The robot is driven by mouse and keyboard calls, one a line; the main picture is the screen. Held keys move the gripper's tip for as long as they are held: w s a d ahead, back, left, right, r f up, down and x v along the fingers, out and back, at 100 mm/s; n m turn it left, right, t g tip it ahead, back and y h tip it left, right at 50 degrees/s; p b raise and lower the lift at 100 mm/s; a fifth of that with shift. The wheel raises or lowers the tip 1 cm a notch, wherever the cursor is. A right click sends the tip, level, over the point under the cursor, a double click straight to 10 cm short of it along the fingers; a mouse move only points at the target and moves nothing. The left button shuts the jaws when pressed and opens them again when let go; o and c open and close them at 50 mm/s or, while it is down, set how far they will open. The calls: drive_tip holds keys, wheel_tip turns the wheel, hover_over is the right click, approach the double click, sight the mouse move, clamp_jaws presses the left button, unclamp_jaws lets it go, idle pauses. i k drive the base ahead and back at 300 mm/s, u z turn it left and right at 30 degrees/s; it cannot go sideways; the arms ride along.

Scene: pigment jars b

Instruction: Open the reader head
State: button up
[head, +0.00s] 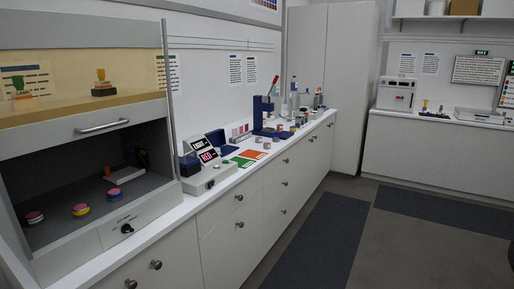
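I cannot tell for certain which part is the reader head. A pale grey bench device (206,179) stands on the left part of the white counter, just right of the fume hood. Small black display signs stand at its back, one with white lettering (199,143) and one with red (208,156). A dark blue block (190,166) sits at its left end. Whether any head on it is raised or lowered is too small to tell. My gripper is not in view.
The fume hood (103,127) has its sash raised, with several jars inside. Along the counter (229,180) are orange and green cards (252,154), small jars and a blue press (262,115) with a red-tipped lever. Drawers line the front. Grey floor with dark mats (315,243) is clear.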

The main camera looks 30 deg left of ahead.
sight(188, 165)
drive_tip(key=z, duration=0.2)
drive_tip(key=i, duration=2.2)
drive_tip(key=u, duration=2.9)
